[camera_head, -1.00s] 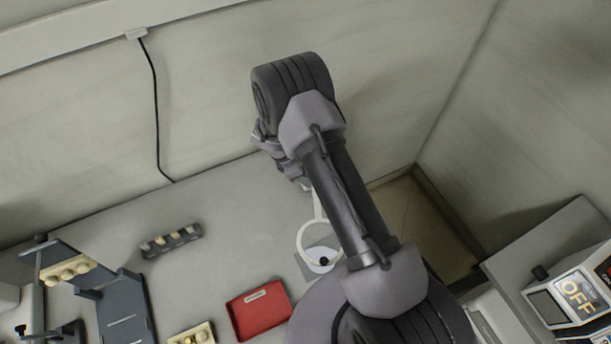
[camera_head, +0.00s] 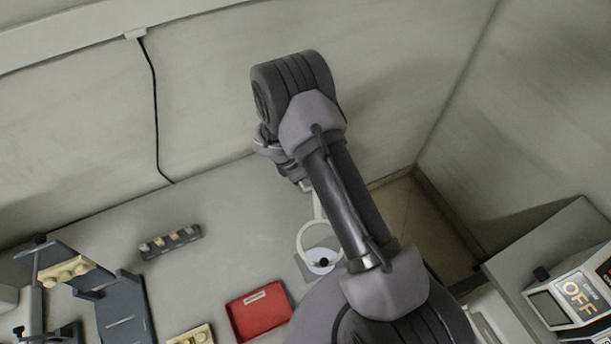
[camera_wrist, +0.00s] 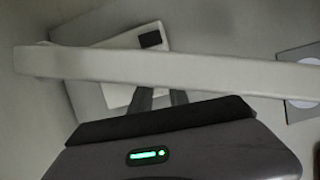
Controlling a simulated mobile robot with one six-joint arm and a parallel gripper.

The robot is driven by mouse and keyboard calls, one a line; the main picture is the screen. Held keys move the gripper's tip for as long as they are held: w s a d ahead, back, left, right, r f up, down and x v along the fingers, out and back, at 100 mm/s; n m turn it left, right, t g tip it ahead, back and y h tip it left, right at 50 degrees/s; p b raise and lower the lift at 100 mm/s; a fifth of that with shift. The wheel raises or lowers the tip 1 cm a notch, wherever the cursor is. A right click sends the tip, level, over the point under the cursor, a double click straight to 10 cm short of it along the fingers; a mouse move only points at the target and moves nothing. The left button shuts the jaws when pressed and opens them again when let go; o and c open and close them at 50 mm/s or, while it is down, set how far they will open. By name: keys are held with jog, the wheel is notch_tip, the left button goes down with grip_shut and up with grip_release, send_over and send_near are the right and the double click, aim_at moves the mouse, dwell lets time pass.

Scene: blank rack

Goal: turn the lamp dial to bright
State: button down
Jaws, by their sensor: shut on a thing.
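The lamp's white arm (camera_wrist: 200,68) crosses the wrist view in front of my fingers. Its white base (camera_wrist: 118,92) with a dark rectangle (camera_wrist: 150,39) lies behind that arm. My gripper (camera_wrist: 160,98) reaches down to the base, both dark fingers close together, shut on the lamp dial. The fingertips and the dial are hidden behind the lamp arm, so the dial's setting cannot be read. In the head view the lamp's white ring (camera_head: 302,236) shows left of my arm, while my own arm hides the base and gripper.
A grey pad (camera_wrist: 296,112) with a pale disc lies right in the wrist view. A red tray (camera_head: 259,313), a dark strip holding several small pieces (camera_head: 170,243) and a dark rack (camera_head: 121,305) stand on the table. A machine marked OFF (camera_head: 578,292) is at right.

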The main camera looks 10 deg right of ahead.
jog(key=c, duration=1.3)
grip_release()
jog(key=shift+o, duration=0.2)
jog(key=shift+r, duration=0.1)
jog(key=p+v, duration=0.3)
jog(key=v, duration=1.4)
jog(key=shift+r, duration=0.15)
